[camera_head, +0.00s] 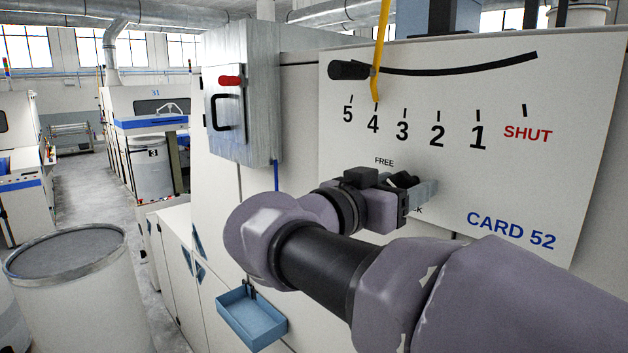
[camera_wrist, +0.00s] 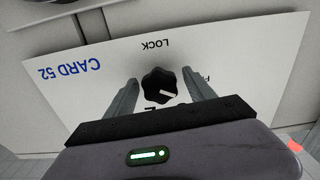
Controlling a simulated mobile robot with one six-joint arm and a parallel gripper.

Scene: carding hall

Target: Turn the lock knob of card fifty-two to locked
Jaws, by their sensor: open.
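The black lobed lock knob (camera_wrist: 158,86) sits on the white card 52 panel (camera_wrist: 225,50), between my gripper's fingers (camera_wrist: 161,77) in the wrist view. Its white pointer line points right and slightly down there, not at the upside-down LOCK label at the top. Gaps show between the knob and both fingers. Another label at the right and one below the knob are partly hidden by my gripper. In the head view my gripper (camera_head: 420,188) is at the panel, below the FREE label; the knob (camera_head: 404,180) is partly covered and LOCK mostly hidden.
Above the knob, a yellow lever (camera_head: 381,45) crosses the scale near 4. A blue tray (camera_head: 250,318) hangs below my arm. A large can (camera_head: 70,290) stands at the lower left, beside the open aisle.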

